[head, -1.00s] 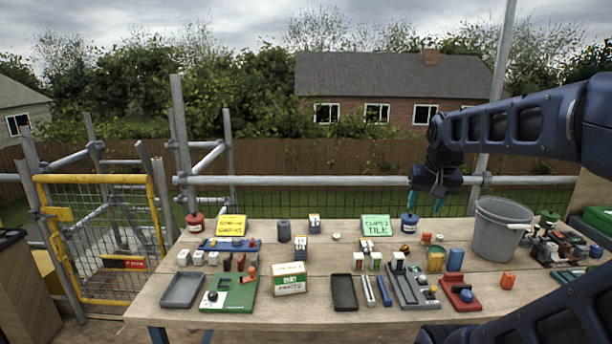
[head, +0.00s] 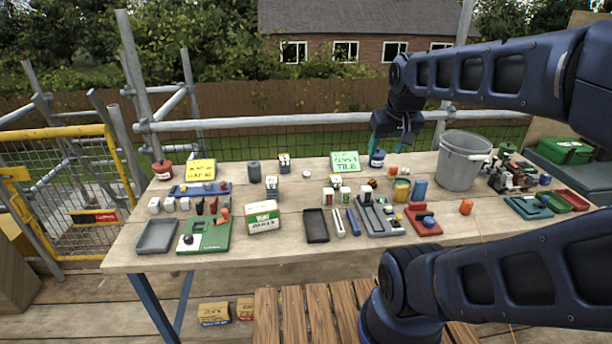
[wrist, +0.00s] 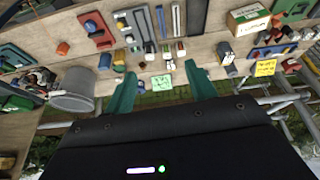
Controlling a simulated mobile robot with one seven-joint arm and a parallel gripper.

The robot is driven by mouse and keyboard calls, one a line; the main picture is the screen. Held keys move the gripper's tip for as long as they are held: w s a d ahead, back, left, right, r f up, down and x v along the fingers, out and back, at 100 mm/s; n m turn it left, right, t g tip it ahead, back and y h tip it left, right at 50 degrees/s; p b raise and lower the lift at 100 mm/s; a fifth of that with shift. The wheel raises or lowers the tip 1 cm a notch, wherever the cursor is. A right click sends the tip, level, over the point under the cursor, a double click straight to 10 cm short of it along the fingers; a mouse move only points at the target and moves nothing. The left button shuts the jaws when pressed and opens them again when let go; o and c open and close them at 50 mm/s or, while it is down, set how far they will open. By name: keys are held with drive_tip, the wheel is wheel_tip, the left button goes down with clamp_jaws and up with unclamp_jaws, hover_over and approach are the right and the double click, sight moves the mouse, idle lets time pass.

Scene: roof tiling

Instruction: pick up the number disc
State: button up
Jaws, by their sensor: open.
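My gripper (head: 388,148) hangs above the far edge of the table, beside the green "tile" sign (head: 345,162), with its teal fingers pointing down. In the wrist view my gripper (wrist: 163,80) shows its two fingers spread apart with nothing held between them. A small pale round piece (head: 306,174) lies flat on the table left of the green sign and may be the number disc. It is too small to read any number on it. My gripper is well to the right of it and apart from it.
The crowded table (head: 130,256) holds a grey bucket (head: 462,160) at right, a white-and-green box (head: 262,217), a dark tray (head: 316,226), a green board (head: 204,236) and a yellow sign (head: 200,174). Scaffold rails run behind it. The front strip is mostly clear.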

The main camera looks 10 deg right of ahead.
drive_tip(key=w+a+r+n+g, duration=0.15)
drive_tip(key=w+n, duration=0.35)
drive_tip(key=w, duration=1)
drive_tip(key=n+g, duration=0.3)
drive_tip(key=n, duration=1)
hover_over(307, 174)
wheel_tip(307, 174, down, 28)
drive_tip(key=shift+w+f, duration=0.2)
drive_tip(key=shift+f, duration=5.35)
drive_tip(key=shift+c, duration=0.3)
drive_tip(key=c, duration=1)
